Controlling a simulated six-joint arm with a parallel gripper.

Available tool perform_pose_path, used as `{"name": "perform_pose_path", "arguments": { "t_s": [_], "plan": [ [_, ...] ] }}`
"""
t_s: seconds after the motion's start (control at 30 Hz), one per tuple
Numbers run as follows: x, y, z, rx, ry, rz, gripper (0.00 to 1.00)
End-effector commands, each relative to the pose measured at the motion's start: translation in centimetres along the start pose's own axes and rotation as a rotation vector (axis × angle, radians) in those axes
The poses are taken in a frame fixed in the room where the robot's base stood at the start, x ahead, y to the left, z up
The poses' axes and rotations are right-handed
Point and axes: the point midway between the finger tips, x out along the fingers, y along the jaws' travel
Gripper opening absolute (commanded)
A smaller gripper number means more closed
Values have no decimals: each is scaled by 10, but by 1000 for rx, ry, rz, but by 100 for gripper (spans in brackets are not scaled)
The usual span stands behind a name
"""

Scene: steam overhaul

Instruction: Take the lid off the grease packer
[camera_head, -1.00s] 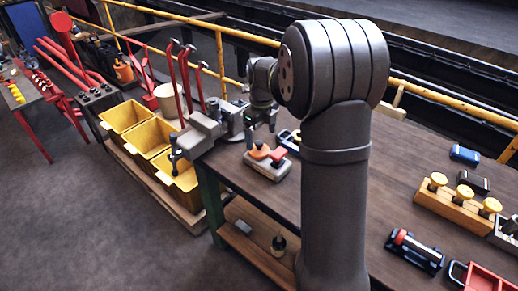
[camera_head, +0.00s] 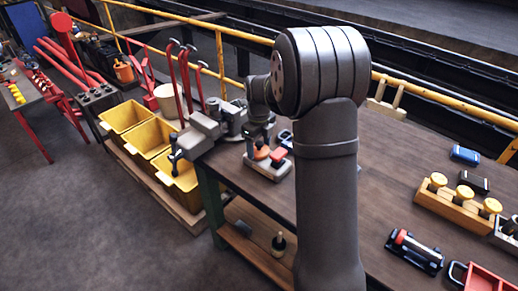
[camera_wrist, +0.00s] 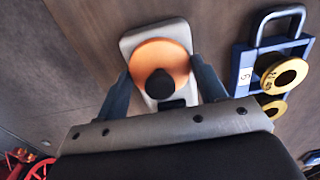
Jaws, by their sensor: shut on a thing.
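The grease packer is a pale base plate (camera_head: 262,170) on the bench, with a round orange lid (camera_head: 261,154) and a red part (camera_head: 279,154) on it. In the wrist view the orange lid (camera_wrist: 165,62) is a disc with a black knob (camera_wrist: 160,84), over the pale plate (camera_wrist: 152,33). My gripper (camera_wrist: 161,72) is shut on the orange lid, one finger on each side of its rim. I cannot tell whether the lid sits on the base or is slightly above it. The red part is hidden in the wrist view.
A blue holder with gold discs (camera_wrist: 244,62) stands close to the right in the wrist view. A grey vise (camera_head: 207,127) is at the bench's left end. A wooden block with yellow knobs (camera_head: 452,205) is at the right. Yellow bins (camera_head: 125,117) stand left of the bench.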

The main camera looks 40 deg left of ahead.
Motion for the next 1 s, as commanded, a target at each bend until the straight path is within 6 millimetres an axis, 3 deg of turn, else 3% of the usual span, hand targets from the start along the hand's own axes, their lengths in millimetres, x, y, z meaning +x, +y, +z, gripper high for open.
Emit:
{"name": "perform_pose_path", "arguments": {
  "t_s": [0.27,0.53,1.0],
  "plan": [
    [-6,0,0,0,-1,-1,42],
    [-42,0,0,0,-3,-3,42],
    [-97,-31,-89,4,-1,-2,42]
  ]
}}
